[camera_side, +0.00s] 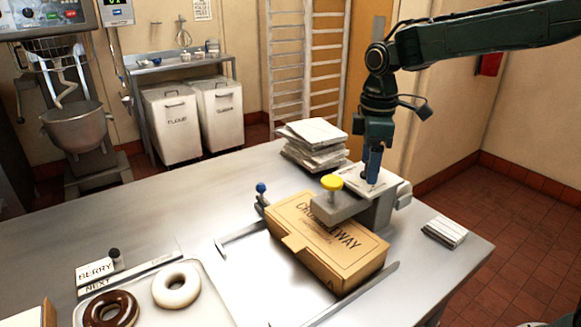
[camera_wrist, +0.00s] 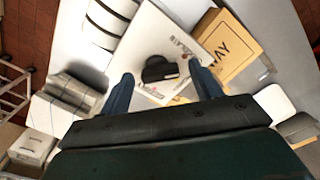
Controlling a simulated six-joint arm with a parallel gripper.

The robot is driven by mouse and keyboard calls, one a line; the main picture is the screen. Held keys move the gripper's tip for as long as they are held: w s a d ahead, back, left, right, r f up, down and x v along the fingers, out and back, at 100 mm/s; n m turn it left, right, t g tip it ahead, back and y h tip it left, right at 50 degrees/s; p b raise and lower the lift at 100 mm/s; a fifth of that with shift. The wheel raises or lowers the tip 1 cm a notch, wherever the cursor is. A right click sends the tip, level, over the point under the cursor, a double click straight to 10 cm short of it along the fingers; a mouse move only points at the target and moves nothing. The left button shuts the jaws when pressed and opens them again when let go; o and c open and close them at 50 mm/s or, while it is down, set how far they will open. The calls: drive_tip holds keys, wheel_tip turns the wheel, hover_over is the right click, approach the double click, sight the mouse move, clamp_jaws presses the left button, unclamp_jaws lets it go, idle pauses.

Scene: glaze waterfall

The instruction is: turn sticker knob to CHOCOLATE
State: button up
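The sticker knob (camera_wrist: 160,69) is a dark round knob on a white panel (camera_wrist: 178,36) in the wrist view. Small labels are printed around it, too small to read, so I cannot tell its setting. My gripper (camera_wrist: 161,72) has its two blue fingers apart, one on each side of the knob in that view, with a gap to each. In the side view my gripper (camera_side: 371,178) points straight down over the panel (camera_side: 352,178) on top of the grey sticker machine (camera_side: 376,212). The knob is hidden there behind the fingers, and I cannot tell whether the tips reach down beside it.
A brown box (camera_side: 325,243) lies in front of the machine, below a yellow button (camera_side: 332,182). A blue-tipped lever (camera_side: 261,188) stands at its left. A paper stack (camera_side: 313,143) is behind and small cards (camera_side: 445,231) lie right. A donut tray (camera_side: 213,306) with a BERRY sign (camera_side: 96,272) sits front left.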

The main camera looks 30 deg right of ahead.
drive_tip(key=shift+r, duration=0.15)
wheel_tip(320, 180, up, 14)
drive_tip(key=shift+f, duration=0.2)
idle(0.6)
drive_tip(key=shift+s, duration=0.1)
drive_tip(key=s+d+f+m+t, duration=0.1)
drive_tip(key=s+f+m, duration=0.3)
drive_tip(key=s, duration=0.8)
drive_tip(key=s+d+f+m+t, duration=0.1)
drive_tip(key=s+f+m+t, duration=0.3)
drive_tip(key=s, duration=0.9)
drive_tip(key=shift+f+m+t, duration=0.3)
drive_tip(key=shift+f+m, duration=0.5)
drive_tip(key=shift+m, duration=0.2)
drive_tip(key=shift+d, duration=0.1)
